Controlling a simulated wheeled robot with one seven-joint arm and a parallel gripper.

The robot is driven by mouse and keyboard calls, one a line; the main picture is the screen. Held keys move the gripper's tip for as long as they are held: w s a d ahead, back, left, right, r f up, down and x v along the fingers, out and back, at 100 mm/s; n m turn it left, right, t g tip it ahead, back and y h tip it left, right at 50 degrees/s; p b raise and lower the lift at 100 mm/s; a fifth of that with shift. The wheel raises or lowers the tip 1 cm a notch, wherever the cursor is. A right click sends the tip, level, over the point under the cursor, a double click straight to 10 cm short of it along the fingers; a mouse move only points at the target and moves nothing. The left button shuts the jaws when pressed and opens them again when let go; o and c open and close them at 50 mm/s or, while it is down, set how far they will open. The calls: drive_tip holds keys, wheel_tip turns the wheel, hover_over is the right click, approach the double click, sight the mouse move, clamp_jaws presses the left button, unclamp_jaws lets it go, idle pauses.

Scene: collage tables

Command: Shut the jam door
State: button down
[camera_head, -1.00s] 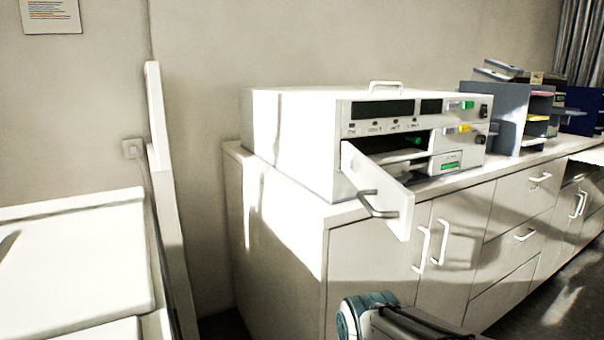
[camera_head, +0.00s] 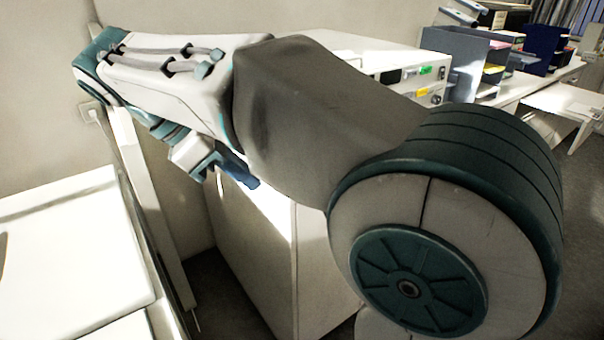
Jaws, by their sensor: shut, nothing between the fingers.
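The white office machine (camera_head: 388,57) stands on the cabinet, mostly hidden behind my arm; only part of its top and the right end of its front panel show. The jam door is fully hidden behind my arm now, so its present angle cannot be seen. A second ago it stood open, swung out at the front left of the machine, with a grey handle. My gripper (camera_head: 240,172) points down and right beside the machine's left side, above the cabinet's left end. It is shut and empty. I cannot tell whether it touches anything.
The white cabinet (camera_head: 262,262) stands below the machine. Grey organiser shelves (camera_head: 465,55) stand to its right. Another white unit (camera_head: 65,250) is at the left, with a narrow floor gap between. A white upright panel (camera_head: 150,205) edges that gap.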

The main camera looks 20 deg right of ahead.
drive_tip(key=d+f, duration=0.7)
drive_tip(key=d, duration=0.2)
drive_tip(key=shift+s+d+f+b, duration=0.15)
drive_tip(key=shift+s+d+b, duration=0.1)
drive_tip(key=shift+d+b, duration=0.2)
